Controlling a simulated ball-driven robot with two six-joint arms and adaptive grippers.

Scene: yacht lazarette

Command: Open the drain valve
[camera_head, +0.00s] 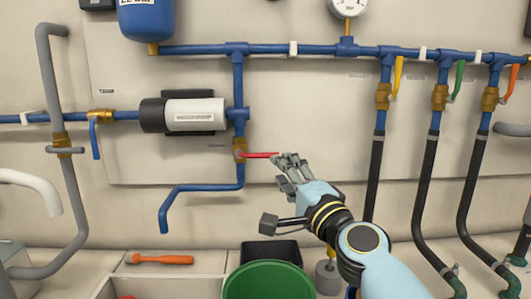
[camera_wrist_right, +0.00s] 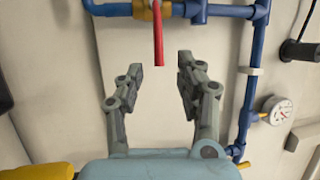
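The drain valve (camera_head: 240,150) is a brass body on the blue vertical pipe below the pump. Its red lever (camera_head: 260,155) points right, across the pipe. A bent blue outlet pipe (camera_head: 200,187) runs from it down and left. My right gripper (camera_head: 283,160) is at the lever's free end. In the right wrist view, the gripper (camera_wrist_right: 161,68) is open, and the end of the red lever (camera_wrist_right: 158,40) hangs between the fingertips with gaps on both sides. The brass valve also shows at the top there (camera_wrist_right: 172,8). My left gripper is not in view.
The pump (camera_head: 185,115) is above left. Valves with yellow (camera_head: 397,76), green (camera_head: 458,80) and orange (camera_head: 510,80) levers and black hoses are at right. The wall around the lever is clear.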

